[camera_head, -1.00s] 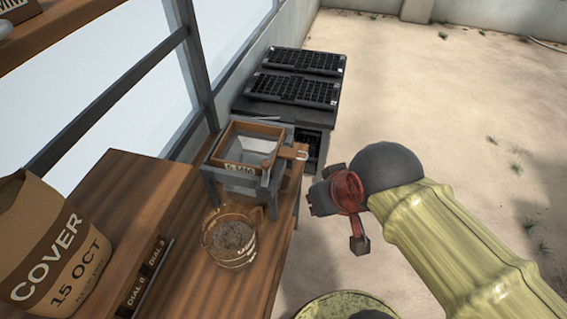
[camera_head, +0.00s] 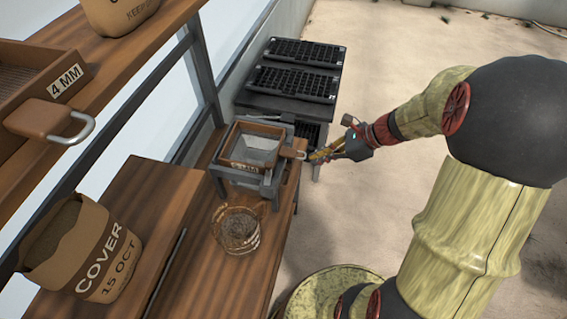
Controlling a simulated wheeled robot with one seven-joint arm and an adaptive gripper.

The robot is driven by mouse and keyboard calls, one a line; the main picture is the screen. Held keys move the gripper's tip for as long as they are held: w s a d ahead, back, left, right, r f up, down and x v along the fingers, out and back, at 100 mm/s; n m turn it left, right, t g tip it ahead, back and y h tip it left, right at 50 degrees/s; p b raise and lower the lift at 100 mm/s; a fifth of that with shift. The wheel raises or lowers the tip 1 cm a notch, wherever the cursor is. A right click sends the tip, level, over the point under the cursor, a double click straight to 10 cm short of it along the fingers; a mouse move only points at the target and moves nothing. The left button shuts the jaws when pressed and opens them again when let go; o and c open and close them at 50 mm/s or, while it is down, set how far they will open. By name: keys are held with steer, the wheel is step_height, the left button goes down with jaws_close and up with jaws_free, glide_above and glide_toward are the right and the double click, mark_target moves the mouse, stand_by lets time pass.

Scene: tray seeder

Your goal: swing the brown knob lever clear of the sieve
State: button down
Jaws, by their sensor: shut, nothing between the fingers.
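A wooden-framed sieve (camera_head: 232,166) with a pale mesh and a front label sits in a grey metal stand (camera_head: 222,186) on the bench. A brown handle piece (camera_head: 291,153) sticks out from its right side, like the handle on the shelf sieve. I cannot make out a separate brown knob lever; a grey metal part (camera_head: 270,177) shows at the stand's right front. My gripper (camera_head: 315,157) is shut and empty, just right of the brown handle piece. Whether it touches the handle is too small to tell.
A glass jar of dark material (camera_head: 238,230) stands in front of the stand. A COVER bag (camera_head: 85,250) stands at left. A 4 MM sieve (camera_head: 62,84) sits on the upper shelf. Black cell trays (camera_head: 293,84) lie behind. Open floor is at right.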

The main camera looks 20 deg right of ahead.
steer(key=b, duration=0.1)
glide_toward(268, 171)
step_height(268, 171, down, 3)
steer(key=shift+w+a+f, duration=0.2)
steer(key=shift+w+a, duration=0.25)
steer(key=shift+a, duration=0.15)
